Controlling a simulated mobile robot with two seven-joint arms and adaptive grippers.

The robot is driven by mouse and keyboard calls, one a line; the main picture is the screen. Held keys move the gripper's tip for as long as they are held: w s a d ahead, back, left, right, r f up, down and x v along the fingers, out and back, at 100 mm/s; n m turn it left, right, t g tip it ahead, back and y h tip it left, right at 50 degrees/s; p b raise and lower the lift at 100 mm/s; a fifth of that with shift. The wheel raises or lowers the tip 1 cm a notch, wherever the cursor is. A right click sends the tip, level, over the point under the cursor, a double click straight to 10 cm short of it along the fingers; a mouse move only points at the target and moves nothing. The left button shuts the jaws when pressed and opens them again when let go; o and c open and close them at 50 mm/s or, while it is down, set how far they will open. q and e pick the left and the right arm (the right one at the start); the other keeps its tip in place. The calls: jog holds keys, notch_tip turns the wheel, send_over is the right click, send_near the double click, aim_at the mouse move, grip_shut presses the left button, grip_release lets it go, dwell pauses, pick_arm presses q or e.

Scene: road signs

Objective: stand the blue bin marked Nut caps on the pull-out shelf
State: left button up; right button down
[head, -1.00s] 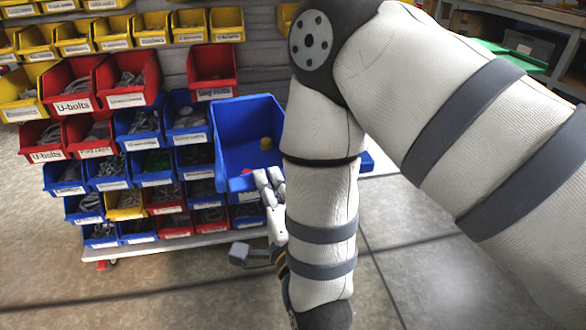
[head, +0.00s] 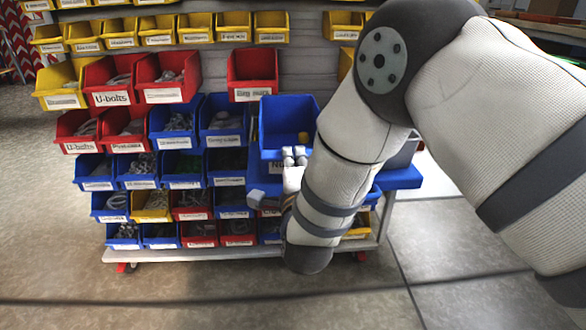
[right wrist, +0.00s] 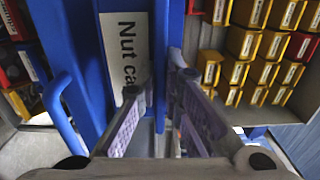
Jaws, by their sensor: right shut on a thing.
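The blue bin (head: 284,112) stands nearly upright in front of the rack, with its open top towards me. A small yellow piece shows inside it. Its white label reads "Nut ca" in the right wrist view (right wrist: 127,45); the rest is hidden. My right gripper (head: 293,158) is shut on the bin's front, its fingers beside the label. A blue surface, seemingly the pull-out shelf (head: 402,178), sticks out to the right below the bin, partly hidden by my right arm. I cannot tell whether the bin touches it. My left gripper is not in view.
Rows of red, blue and yellow bins fill the rack (head: 160,256) to the left, close beside the held bin. A red bin (head: 252,68) sits just behind and above it. Yellow bins (head: 215,27) line the top. Floor is clear in front.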

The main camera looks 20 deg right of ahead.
aim_at(293, 152)
jog(key=x, duration=0.3)
jog(key=shift+w+d+f+b, duration=0.1)
jog(key=shift+w+f+b, duration=0.05)
jog(key=shift+w+b, duration=0.15)
notch_tip(293, 152, down, 4)
jog(key=shift+r+b, duration=0.25)
jog(key=shift+b, duration=0.25)
jog(key=shift+r, duration=0.15)
jog(key=c, duration=1.7)
grip_release()
jog(key=shift+f, duration=0.2)
